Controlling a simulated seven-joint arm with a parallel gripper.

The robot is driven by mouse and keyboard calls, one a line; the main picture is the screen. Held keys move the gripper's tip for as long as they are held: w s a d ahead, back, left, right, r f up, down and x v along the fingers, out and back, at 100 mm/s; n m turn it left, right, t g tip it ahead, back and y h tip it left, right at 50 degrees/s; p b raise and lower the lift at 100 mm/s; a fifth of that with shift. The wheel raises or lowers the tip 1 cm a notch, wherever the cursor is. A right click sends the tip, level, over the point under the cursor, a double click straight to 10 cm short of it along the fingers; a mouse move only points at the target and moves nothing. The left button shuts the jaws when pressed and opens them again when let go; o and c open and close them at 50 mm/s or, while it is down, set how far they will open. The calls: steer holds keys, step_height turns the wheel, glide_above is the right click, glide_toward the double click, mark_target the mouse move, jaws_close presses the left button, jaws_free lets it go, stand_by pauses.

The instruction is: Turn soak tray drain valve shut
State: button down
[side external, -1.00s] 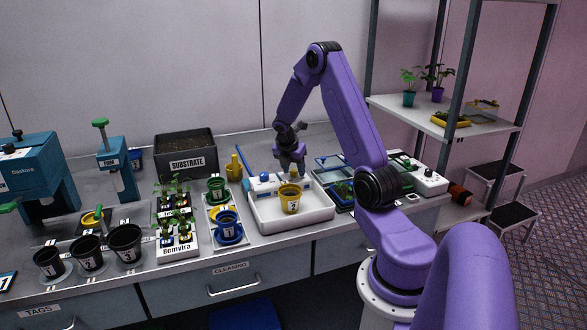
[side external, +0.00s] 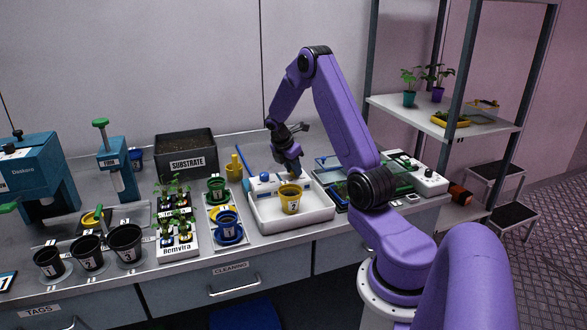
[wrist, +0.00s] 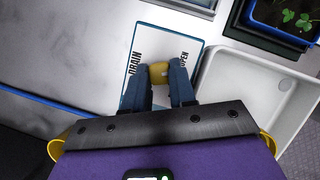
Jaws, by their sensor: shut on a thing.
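The white soak tray (side external: 302,222) sits on the bench in the side external view, with a yellow pot (side external: 290,200) standing in it. In the wrist view the tray (wrist: 235,75) shows at the right. A white panel labelled DRAIN and OPEN (wrist: 160,40) lies beside it. My gripper (wrist: 160,84) is shut on the yellow drain valve handle (wrist: 159,72), with one finger on each side. In the side external view my gripper (side external: 291,169) is low over the back of the tray, its fingers tilted. The valve is mostly hidden there.
A tray with blue and yellow pots (side external: 225,238) stands left of the soak tray. A substrate bin (side external: 186,150), blue rod (side external: 243,158) and yellow item (side external: 234,168) stand behind. A white device (side external: 425,178) stands at the right. Bare bench shows at the wrist view's left.

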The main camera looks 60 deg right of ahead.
steer(key=m+g, duration=0.1)
steer(key=m, duration=0.2)
steer(key=shift+w+m+y, duration=0.15)
steer(key=shift+m+y, duration=0.15)
steer(key=shift+m, duration=0.1)
steer(key=m+g+y, duration=0.1)
steer(key=m, duration=0.2)
steer(key=shift+d+m, duration=0.1)
steer(key=shift+m, duration=0.2)
steer(key=m+y, duration=0.1)
steer(key=m, duration=0.2)
steer(key=m+g+y, duration=0.1)
steer(key=m, duration=0.2)
steer(key=shift+w+d+m+y, duration=0.1)
steer(key=shift+d+m+y, duration=0.05)
steer(key=shift+m+y, duration=0.15)
steer(key=c, duration=0.9)
jaws_free()
